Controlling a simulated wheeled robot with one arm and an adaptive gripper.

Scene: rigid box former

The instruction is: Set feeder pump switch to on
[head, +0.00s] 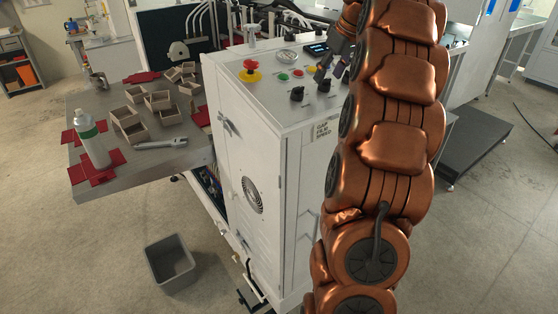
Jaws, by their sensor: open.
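The control panel (270,90) is the sloped top of a white cabinet. It carries a black rotary knob (297,93) near its front edge and another dark knob (324,86) just to its right. The labels are too small to read, so I cannot tell which one is the feeder pump switch or how it is set. My gripper (330,73) hangs over the right part of the panel, fingers down and apart, with nothing seen between them. It is close above the right knob; I cannot tell whether it touches it. My copper arm hides the panel's right end.
A red emergency button (250,66) on yellow, a green button (282,76), a red button (298,72), a gauge (287,55) and a display (316,49) share the panel. A table (190,148) with small boxes and a bottle (91,140) stands left. A grey bin (170,264) is on the floor.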

